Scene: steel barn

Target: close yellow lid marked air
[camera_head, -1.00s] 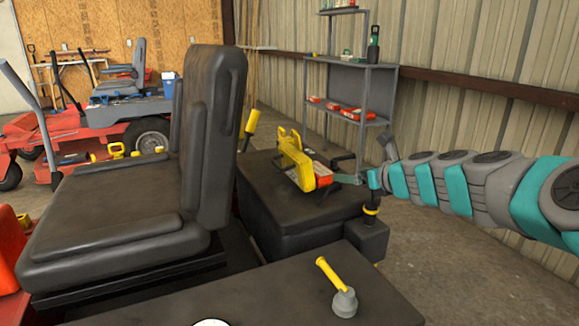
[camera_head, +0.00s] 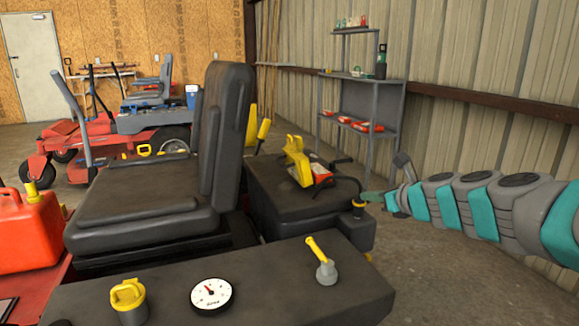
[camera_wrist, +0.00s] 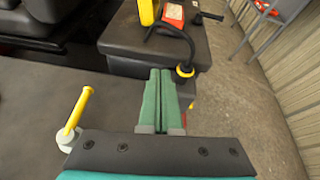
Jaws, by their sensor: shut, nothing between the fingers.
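A yellow part with a red label (camera_head: 298,162) stands tilted up on the black engine box (camera_head: 262,195), right of the seat; it may be the lid, but no "air" marking is readable. It shows partly at the top of the wrist view (camera_wrist: 147,10). My gripper (camera_head: 370,196) is shut and empty, right of the box, near a black post with a yellow collar (camera_head: 358,205). In the wrist view its green fingers (camera_wrist: 162,75) lie together, left of that collar and apart from the yellow part.
A yellow lever (camera_head: 316,248), a gauge (camera_head: 211,294) and a yellow cap (camera_head: 128,295) sit on the front panel. The black seat (camera_head: 150,190) stands left of the box, beside a red can (camera_head: 25,235). A shelf (camera_head: 365,95) stands behind; floor at right is clear.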

